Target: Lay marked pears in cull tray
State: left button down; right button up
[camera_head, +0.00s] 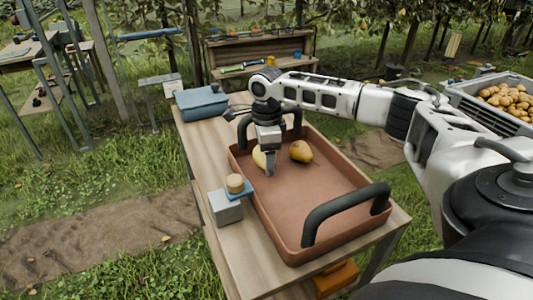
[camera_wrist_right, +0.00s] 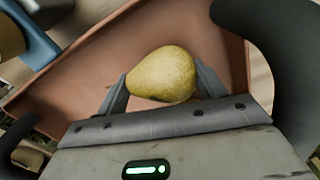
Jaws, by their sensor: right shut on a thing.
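The terracotta-coloured tray (camera_head: 312,198) with two dark handles lies on the wooden table. My right gripper (camera_head: 269,166) points down into the far part of the tray. It is shut on a yellow-green pear (camera_head: 258,157), which is partly hidden by the fingers in the head view. In the right wrist view this pear (camera_wrist_right: 162,73) sits between both fingers, above or at the tray floor; I cannot tell which. No clear mark shows on its visible side. A second, more orange pear (camera_head: 301,151) lies in the tray to the right of the gripper. My left gripper is out of view.
A grey block with a blue top and a round tan piece (camera_head: 235,184) stands at the tray's left side. A blue-grey box (camera_head: 202,104) sits at the table's far left corner. A crate full of pears (camera_head: 494,108) stands at the right. The tray's near half is clear.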

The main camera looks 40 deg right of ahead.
jog(key=shift+f, duration=0.95)
dwell(0.5)
jog(key=o, duration=1.1)
jog(key=shift+o, duration=0.2)
notch_tip(320, 180, up, 16)
